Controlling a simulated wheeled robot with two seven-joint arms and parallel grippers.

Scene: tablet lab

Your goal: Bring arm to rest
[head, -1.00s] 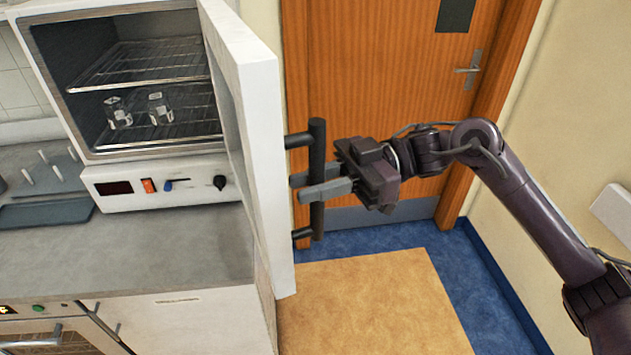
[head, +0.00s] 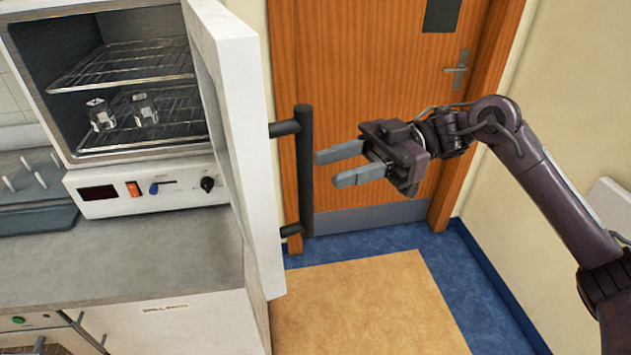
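My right gripper (head: 340,165) is open and empty, its two grey fingers pointing left. It is a little to the right of the dark vertical handle (head: 305,175) and apart from it. The handle belongs to the white oven door (head: 236,110), which stands wide open. My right arm comes in from the right edge. My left gripper is not in view.
The oven (head: 140,195) stands on a grey counter (head: 150,255), with small glass vessels (head: 144,108) on a wire rack inside. A wooden door (head: 370,60) is behind my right arm. A tan mat (head: 370,310) lies on the blue floor, clear of objects.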

